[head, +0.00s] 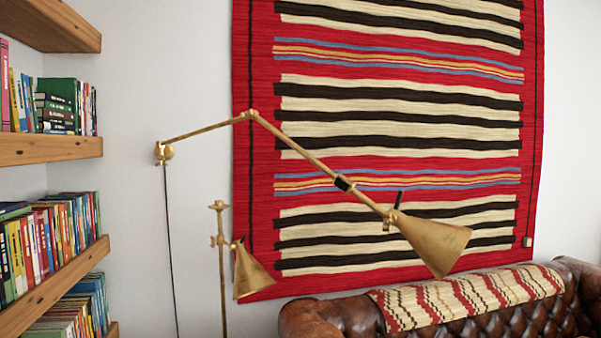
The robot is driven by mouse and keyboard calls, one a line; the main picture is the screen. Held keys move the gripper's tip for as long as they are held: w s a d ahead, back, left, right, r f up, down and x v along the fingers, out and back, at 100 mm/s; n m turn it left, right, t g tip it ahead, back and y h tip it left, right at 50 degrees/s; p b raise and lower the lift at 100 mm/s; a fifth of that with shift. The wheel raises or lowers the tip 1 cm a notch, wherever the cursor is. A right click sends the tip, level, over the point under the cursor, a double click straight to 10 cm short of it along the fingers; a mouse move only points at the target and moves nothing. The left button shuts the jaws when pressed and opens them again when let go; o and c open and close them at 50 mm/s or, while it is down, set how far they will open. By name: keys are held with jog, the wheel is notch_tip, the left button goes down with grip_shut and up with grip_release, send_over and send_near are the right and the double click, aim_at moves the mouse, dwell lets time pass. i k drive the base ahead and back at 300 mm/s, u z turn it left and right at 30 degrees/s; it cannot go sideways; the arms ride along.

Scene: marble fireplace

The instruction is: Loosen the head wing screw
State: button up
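A brass wall lamp (300,156) reaches out from a wall mount (164,152) on the left, up to an elbow joint (252,115), then slants down to the right. A dark collar (344,184) sits partway along this lower arm. The cone-shaped brass head (435,242) hangs at its end, tilted down to the right. A small joint (389,217) links the arm and the head, with a short dark upright piece (398,199) just above it. I cannot tell which small part is the head wing screw. My gripper is not in view.
A second brass lamp stands on a pole (222,285), with a cone shade (252,272) below the wall lamp's arm. Wooden bookshelves (50,150) fill the left. A striped rug (400,120) hangs behind. A leather sofa (315,318) with a striped throw (465,296) stands lower right.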

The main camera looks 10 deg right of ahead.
aim_at(387, 220)
jog(key=u, duration=2)
jog(key=k, duration=1.25)
jog(key=z, duration=1.5)
jog(key=i, duration=1)
jog(key=u, duration=0.05)
